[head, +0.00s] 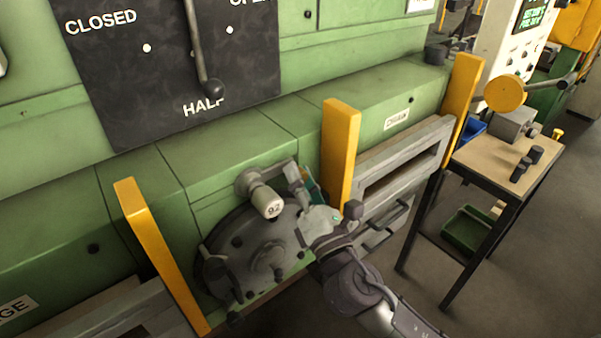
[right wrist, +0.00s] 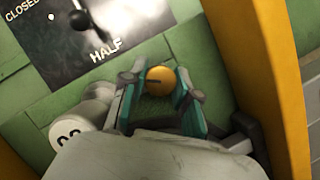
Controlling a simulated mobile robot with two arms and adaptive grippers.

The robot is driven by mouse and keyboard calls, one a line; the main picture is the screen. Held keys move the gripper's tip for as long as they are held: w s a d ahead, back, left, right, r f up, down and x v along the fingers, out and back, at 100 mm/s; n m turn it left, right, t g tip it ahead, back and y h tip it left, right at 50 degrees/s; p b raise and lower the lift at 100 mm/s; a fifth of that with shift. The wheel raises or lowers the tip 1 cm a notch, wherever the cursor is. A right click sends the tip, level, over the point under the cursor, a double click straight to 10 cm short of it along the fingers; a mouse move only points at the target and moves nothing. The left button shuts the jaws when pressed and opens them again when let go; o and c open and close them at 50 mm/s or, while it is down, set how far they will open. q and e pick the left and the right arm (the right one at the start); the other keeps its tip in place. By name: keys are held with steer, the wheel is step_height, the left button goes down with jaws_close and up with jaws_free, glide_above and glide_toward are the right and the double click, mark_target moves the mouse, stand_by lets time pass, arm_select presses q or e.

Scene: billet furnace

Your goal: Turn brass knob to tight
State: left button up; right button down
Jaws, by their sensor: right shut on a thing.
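The brass knob (right wrist: 161,78) shows in the right wrist view as a round, gold-coloured knob with a dark slit-like mark at its left. My right gripper (right wrist: 157,92) has its teal-padded fingers on either side of it, shut on it. In the head view my right gripper (head: 308,187) reaches up to the green housing from the lower right, and the knob is hidden behind it. Any mark for tight is not readable. My left gripper does not show.
A round dark-grey plate (head: 262,238) with handles and a pale cylinder marked 92 (head: 267,202) sits close left of my right gripper. Yellow posts (head: 341,150) (head: 155,250) stand on both sides. A lever (head: 203,70) hangs at HALF. A bench (head: 505,150) is at right.

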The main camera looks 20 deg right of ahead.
steer(key=m, duration=0.1)
steer(key=m+h+p, duration=0.1)
steer(key=m, duration=0.1)
steer(key=shift+r+m+g+h+p, duration=0.25)
steer(key=shift+m+g+h+p, duration=0.05)
steer(key=shift+m+h, duration=0.1)
steer(key=m+p, duration=0.2)
steer(key=m, duration=0.1)
steer(key=shift+g+h, duration=0.4)
steer(key=m+g+p, duration=0.1)
steer(key=m+p, duration=0.2)
steer(key=shift+m+h+p, duration=0.3)
steer(key=shift+m, duration=0.1)
steer(key=shift+f+m+g+p, duration=0.1)
steer(key=shift+m+g+p, duration=0.5)
steer(key=shift+m+p, duration=0.25)
steer(key=c, duration=0.9)
jaws_free()
steer(key=shift+o, duration=0.2)
steer(key=shift+s, duration=0.15)
